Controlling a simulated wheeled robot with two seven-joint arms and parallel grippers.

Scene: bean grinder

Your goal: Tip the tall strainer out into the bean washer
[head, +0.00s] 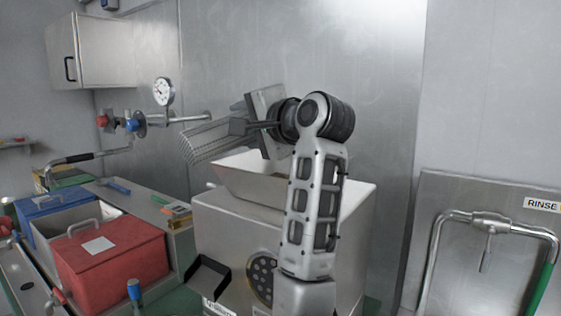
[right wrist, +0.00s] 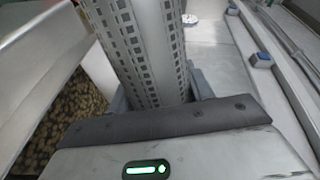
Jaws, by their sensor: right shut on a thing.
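The tall strainer (head: 207,141), a grey metal basket with slots, is held tilted above the steel hopper of the bean washer (head: 257,185). In the right wrist view the strainer's perforated wall (right wrist: 142,45) stands between my fingers. My right gripper (head: 243,124) is shut on the strainer, over the hopper's back left side; my arm hides part of the washer. Brown beans (right wrist: 62,112) lie inside a metal-walled space at the left of the right wrist view. The strainer's inside cannot be seen. My left gripper is in neither view.
A red lidded bin (head: 112,258) and a blue one (head: 55,203) stand on the left counter. A pipe with a gauge (head: 163,92) runs along the wall behind. A rinse station (head: 490,225) with a bent pipe is at the right. A black tray-like part (head: 208,272) juts out at the washer's front left.

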